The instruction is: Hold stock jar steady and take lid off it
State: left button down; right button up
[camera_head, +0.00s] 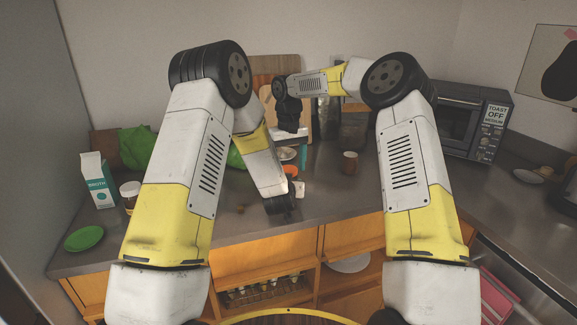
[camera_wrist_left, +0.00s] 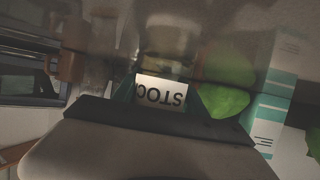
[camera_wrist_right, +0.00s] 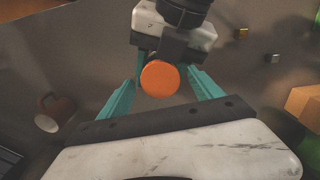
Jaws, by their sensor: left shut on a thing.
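The stock jar (camera_wrist_left: 161,92) stands on the counter; its white label shows upside down in the left wrist view. Its round orange lid (camera_wrist_right: 160,78) is on top, and it also shows in the head view (camera_head: 290,170). My left gripper (camera_head: 284,198) is shut on the jar at its side, low near the counter; its fingers are mostly hidden. My right gripper (camera_head: 290,155) points down from above. In the right wrist view its teal fingers (camera_wrist_right: 163,82) are spread on either side of the lid, with gaps between them and the lid.
A brown mug (camera_head: 349,162) stands right of the jar. A broth carton (camera_head: 97,180), a white-lidded jar (camera_head: 130,192) and a green plate (camera_head: 84,238) are at the left. The front right counter is clear.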

jog(key=shift+r, duration=0.1)
notch_tip(320, 180, up, 4)
jog(key=shift+r, duration=0.15)
jog(key=m, duration=0.1)
jog(key=r+m, duration=0.1)
jog(key=m, duration=0.2)
jog(key=shift+r, duration=0.3)
jog(key=m, duration=0.2)
jog(key=r+m, duration=0.1)
jog(key=m, duration=0.2)
jog(key=shift+r+m, duration=0.3)
jog(key=shift+r, duration=0.05)
jog(key=shift+f, duration=0.45)
notch_tip(320, 180, down, 7)
jog(key=shift+r, duration=0.1)
